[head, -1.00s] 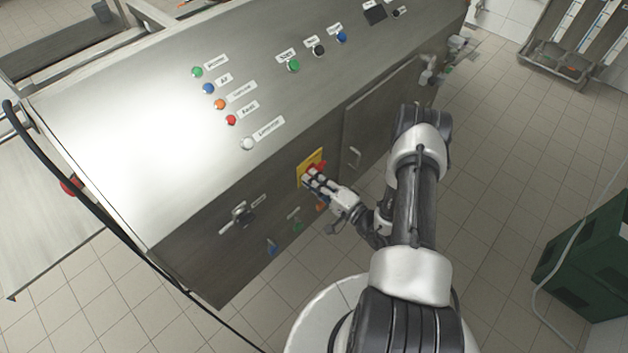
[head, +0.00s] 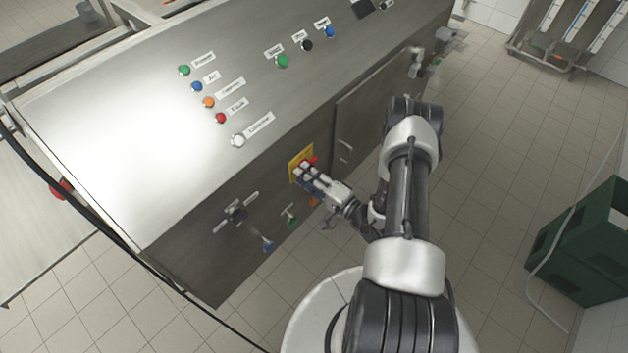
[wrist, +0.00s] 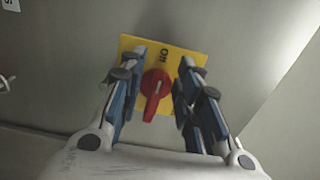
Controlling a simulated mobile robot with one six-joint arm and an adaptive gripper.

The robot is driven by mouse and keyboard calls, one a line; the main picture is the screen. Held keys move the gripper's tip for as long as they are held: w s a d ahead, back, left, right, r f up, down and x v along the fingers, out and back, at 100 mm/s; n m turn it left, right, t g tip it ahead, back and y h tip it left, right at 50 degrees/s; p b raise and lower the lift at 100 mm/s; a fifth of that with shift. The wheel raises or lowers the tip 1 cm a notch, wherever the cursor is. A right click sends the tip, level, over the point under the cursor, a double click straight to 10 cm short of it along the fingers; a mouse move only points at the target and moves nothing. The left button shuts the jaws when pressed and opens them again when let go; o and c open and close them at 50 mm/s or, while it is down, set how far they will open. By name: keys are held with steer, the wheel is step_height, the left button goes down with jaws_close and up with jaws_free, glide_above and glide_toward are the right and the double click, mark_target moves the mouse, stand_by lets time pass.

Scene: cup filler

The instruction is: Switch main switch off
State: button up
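The main switch is a red rotary knob (wrist: 157,85) on a yellow plate (wrist: 186,56), fixed to the front of the steel machine. In the wrist view the knob's handle points down and slightly left, and black lettering shows on the plate above it. In the head view the yellow plate (head: 297,168) and a bit of the red knob (head: 312,160) show past my gripper (head: 305,173). My gripper in the wrist view (wrist: 161,72) is open, one finger on each side of the knob. Gaps show between the fingers and the knob.
A cabinet door (head: 375,110) is to the right. Coloured buttons line the sloped top. A green crate (head: 585,245) stands on the floor at right.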

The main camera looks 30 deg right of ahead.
steer(key=v, duration=1.2)
steer(key=shift+w, duration=0.1)
